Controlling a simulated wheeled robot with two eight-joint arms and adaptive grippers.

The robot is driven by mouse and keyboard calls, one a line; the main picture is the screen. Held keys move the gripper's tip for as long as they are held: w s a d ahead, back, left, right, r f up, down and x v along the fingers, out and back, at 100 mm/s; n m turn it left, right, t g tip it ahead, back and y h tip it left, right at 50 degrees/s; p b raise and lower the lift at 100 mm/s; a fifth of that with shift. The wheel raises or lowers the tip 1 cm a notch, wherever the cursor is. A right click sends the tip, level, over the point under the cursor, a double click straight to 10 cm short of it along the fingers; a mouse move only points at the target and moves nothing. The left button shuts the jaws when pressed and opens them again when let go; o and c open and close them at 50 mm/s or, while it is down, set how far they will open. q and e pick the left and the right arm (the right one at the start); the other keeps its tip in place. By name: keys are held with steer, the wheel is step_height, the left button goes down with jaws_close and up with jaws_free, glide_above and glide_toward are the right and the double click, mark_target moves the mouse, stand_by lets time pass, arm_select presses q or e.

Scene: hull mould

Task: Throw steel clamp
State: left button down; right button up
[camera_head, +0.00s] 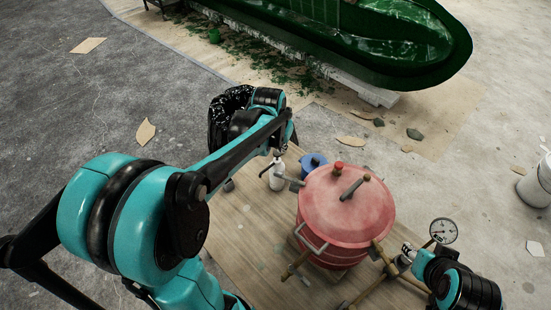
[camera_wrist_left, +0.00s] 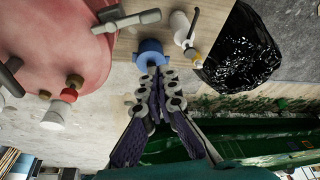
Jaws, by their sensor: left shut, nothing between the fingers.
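A red pressure pot (camera_head: 345,215) stands on a wooden board, and its lid also shows in the left wrist view (camera_wrist_left: 60,45). A grey steel bar (camera_head: 352,188) lies across the lid. Another grey bar (camera_head: 290,180) sticks out from the pot's left side and shows at the top of the wrist view (camera_wrist_left: 138,19). I cannot tell which bar is the steel clamp. My left gripper (camera_wrist_left: 160,73) is shut and empty, with its tips in front of a blue pot (camera_wrist_left: 150,52). In the head view its fingers are mostly hidden by the wrist. My right gripper (camera_head: 408,255) is by the gauge, its fingers unclear.
A black bag (camera_head: 226,108) is partly behind my left arm. A round gauge (camera_head: 443,231) is at the right. The board (camera_head: 235,225) is clear at left; a green hull mould (camera_head: 400,50) lies beyond.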

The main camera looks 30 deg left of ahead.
arm_select(q)
steer(key=b+x, duration=0.3)
steer(key=x, duration=0.7)
arm_select(e)
step_height(320, 180, down, 4)
steer(key=shift+r, duration=0.25)
steer(key=shift+s+f+b, duration=0.1)
steer(key=shift+f+b, duration=0.05)
steer(key=shift+b, duration=0.2)
arm_select(q)
steer(key=s, duration=0.4)
steer(key=shift+d+r, duration=0.1)
steer(key=shift+r, duration=0.15)
steer(key=shift+s, duration=0.1)
arm_select(e)
steer(key=shift+a, duration=0.1)
